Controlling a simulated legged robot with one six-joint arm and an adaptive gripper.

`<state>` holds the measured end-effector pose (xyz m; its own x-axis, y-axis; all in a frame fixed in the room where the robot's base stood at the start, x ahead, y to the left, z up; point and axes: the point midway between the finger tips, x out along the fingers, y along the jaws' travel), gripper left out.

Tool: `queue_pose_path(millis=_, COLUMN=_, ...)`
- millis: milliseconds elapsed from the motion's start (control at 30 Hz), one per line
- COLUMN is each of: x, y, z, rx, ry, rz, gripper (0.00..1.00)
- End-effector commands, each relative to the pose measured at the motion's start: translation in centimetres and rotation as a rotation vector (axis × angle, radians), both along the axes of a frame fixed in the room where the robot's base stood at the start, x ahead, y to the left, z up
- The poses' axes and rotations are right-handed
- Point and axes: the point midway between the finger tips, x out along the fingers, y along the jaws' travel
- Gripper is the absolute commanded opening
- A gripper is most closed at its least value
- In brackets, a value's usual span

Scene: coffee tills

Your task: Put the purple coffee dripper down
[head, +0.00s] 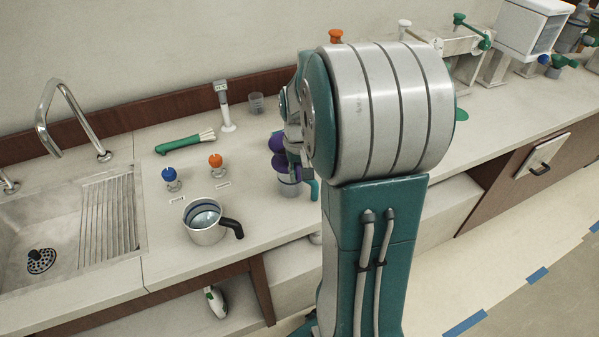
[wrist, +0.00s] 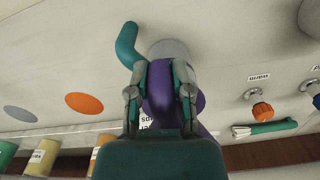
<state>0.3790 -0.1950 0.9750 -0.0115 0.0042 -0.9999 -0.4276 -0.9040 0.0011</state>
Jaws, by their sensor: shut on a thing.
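The purple coffee dripper (head: 278,162) shows in the head view just left of my arm, above the counter, partly hidden by my arm. A pale grey round body with a teal handle (head: 314,188) shows just below it. In the wrist view the dripper (wrist: 160,97) is between the two fingers of my gripper (wrist: 160,75), which is shut on it. The teal handle (wrist: 126,45) and a grey round part (wrist: 170,48) show beyond the fingertips. I cannot tell whether the dripper is resting on anything. In the head view my gripper is mostly hidden behind my arm.
A metal pot (head: 205,232) with a black handle stands on the counter, left of the dripper. Blue (head: 169,174) and orange (head: 215,160) knobs, a green brush (head: 178,144) and a sink (head: 60,245) are farther left. Orange (wrist: 85,104) and grey (wrist: 20,114) discs lie on the counter.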

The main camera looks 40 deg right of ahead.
Motion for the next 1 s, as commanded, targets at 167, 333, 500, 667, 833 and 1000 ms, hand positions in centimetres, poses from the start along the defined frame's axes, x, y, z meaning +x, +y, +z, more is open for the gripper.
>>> queue_pose_path(millis=167, x=0.0, y=0.0, z=-0.1, rx=0.000, ry=0.000, rz=0.000, gripper=0.59)
queue_pose_path(millis=333, x=0.0, y=0.0, z=-0.1, rx=0.000, ry=0.000, rz=0.000, gripper=0.62)
queue_pose_path(millis=500, x=0.0, y=0.0, z=-0.1, rx=0.000, ry=0.000, rz=0.000, gripper=0.62)
queue_pose_path(millis=667, x=0.1, y=0.0, z=0.8, rx=-0.001, ry=-0.003, rz=0.000, gripper=0.62)
queue_pose_path(millis=833, x=0.1, y=-0.1, z=4.0, rx=-0.003, ry=-0.005, rz=0.000, gripper=0.62)
queue_pose_path(millis=1000, x=0.1, y=-0.1, z=7.6, rx=-0.002, ry=-0.005, rz=0.000, gripper=0.62)
